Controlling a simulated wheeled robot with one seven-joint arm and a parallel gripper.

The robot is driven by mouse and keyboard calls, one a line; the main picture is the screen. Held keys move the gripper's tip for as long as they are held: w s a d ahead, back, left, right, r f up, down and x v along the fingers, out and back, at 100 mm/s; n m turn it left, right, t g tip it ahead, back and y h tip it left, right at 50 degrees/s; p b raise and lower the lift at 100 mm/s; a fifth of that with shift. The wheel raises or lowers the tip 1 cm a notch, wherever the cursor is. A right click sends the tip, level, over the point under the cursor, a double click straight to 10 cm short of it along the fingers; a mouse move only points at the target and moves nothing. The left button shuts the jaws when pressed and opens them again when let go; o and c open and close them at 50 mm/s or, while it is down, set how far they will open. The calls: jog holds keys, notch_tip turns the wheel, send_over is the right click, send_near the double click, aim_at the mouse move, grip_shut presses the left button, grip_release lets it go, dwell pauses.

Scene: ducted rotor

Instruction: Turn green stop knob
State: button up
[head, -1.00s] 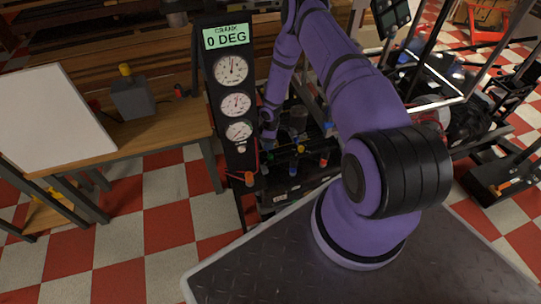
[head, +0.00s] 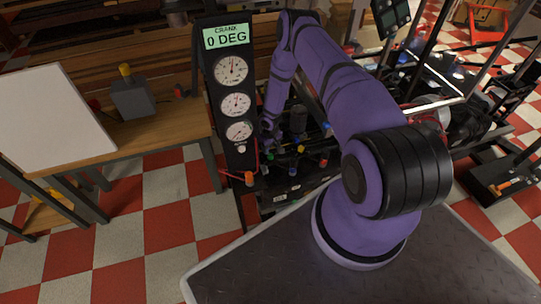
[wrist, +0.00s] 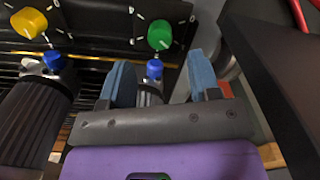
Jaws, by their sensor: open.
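The green knob (wrist: 160,35) sits on a dark panel with white tick marks around it in the wrist view. My gripper (wrist: 159,60) is open, its two blue fingers pointing at the panel on either side below the knob. The fingers look apart from the knob, with nothing held between them. A small blue knob (wrist: 155,69) shows between the fingers, below the green one. In the head view my gripper (head: 268,143) is small and dark, close to the knob panel beside the gauge column.
A yellow knob (wrist: 28,22) and another blue knob (wrist: 54,61) are to the left on the panel. A dark cylinder (wrist: 35,115) stands at lower left. The gauge column (head: 232,100) reads "CRANK 0 DEG". A wooden bench (head: 165,125) stands left.

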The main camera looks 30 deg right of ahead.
aim_at(271, 155)
jog(key=shift+f, duration=2.95)
jog(key=shift+c, duration=0.5)
jog(key=c, duration=0.8)
jog(key=shift+n, duration=0.8)
jog(key=o, duration=0.9)
jog(key=shift+r, duration=0.1)
notch_tip(271, 155, up, 11)
